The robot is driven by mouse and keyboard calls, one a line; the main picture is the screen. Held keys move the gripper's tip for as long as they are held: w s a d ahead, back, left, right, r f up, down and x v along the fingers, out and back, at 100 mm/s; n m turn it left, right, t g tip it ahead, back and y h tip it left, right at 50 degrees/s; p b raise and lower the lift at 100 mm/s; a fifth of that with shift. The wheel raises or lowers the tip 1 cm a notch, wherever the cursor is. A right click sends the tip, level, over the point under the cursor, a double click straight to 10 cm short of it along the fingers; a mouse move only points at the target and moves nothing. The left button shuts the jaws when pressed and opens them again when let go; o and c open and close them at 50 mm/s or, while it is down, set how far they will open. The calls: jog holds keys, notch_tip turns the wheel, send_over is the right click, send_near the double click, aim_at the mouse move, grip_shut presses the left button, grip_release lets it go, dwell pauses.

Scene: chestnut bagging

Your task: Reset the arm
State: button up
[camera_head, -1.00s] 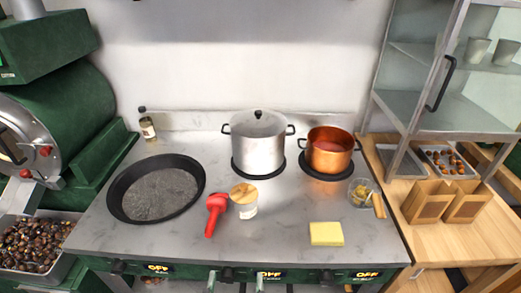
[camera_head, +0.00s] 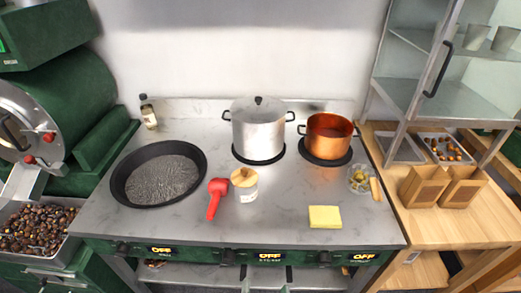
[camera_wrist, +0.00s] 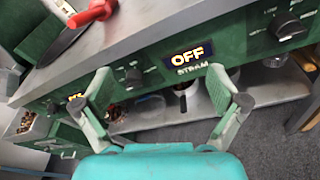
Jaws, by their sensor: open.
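My gripper (camera_wrist: 160,98) is open and empty in the wrist view, with its two fingers spread wide. It is in front of the green stove front, near a display reading OFF (camera_wrist: 187,57) and the shelf (camera_wrist: 265,97) below. The rest of my arm is not clearly seen there. A red-handled tool (camera_head: 216,200) lies on the steel counter (camera_head: 270,215), and part of it shows at the top left of the wrist view (camera_wrist: 92,13).
Paper bags (camera_head: 425,186) stand on the right wooden table. A chestnut tray (camera_head: 50,247) sits left.

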jog(key=s+d+f+m+g+y, duration=0.1)
jog(key=s+d+f+m, duration=0.2)
jog(key=s+d+m, duration=0.25)
jog(key=s+d+f+m+g, duration=0.1)
jog(key=s+d+f+m, duration=0.2)
jog(key=s+d+m, duration=0.3)
jog(key=s+d+r+m+h, duration=0.1)
jog(key=s+d+r+m, duration=0.1)
jog(key=s+r+m, duration=0.2)
jog(key=s+d+r+m+h, duration=0.1)
jog(key=s+d+r+m, duration=0.2)
jog(key=s+m, duration=0.8)
jog(key=r+m, duration=0.1)
jog(key=m, duration=0.4)
jog(key=shift+d+r+t, duration=0.35)
jog(key=shift+t, duration=0.05)
